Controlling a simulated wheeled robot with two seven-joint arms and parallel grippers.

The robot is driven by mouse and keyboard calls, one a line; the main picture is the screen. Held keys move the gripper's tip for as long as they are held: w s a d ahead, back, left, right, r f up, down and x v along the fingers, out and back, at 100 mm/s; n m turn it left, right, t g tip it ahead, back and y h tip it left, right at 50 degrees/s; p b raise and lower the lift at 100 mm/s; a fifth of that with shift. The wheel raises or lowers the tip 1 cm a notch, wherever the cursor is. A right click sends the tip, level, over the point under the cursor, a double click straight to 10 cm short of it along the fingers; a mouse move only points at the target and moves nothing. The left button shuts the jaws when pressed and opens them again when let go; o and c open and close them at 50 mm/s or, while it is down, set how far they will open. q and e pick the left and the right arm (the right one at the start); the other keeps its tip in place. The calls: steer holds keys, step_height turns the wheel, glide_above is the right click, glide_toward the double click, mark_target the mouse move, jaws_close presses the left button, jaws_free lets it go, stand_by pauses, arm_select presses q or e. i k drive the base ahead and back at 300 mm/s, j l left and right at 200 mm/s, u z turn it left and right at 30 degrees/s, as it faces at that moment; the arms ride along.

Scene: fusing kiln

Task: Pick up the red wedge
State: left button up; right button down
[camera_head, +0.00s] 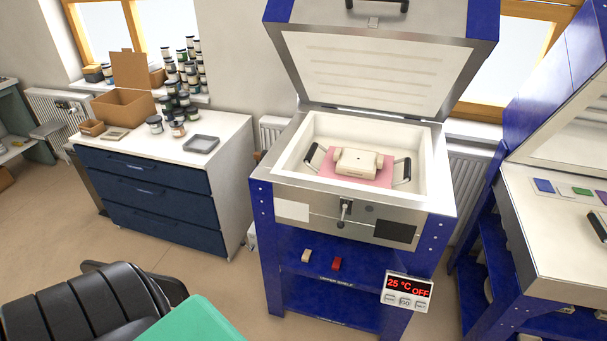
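A small dark red block (337,264), which looks like the red wedge, rests on the blue shelf (318,290) under the open kiln. A similar small beige block (305,256) lies just to its left with a gap between them. The red block's exact shape is too small to make out. Neither of my grippers shows in the view.
The kiln (290,195) has its lid (375,70) raised. Inside, a beige block (357,162) sits on a pink slab (328,169). A controller (407,290) hangs at the kiln's front right. The floor (225,285) before the drawers is clear.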

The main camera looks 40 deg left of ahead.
mark_target(336, 263)
steer(key=u, duration=1.15)
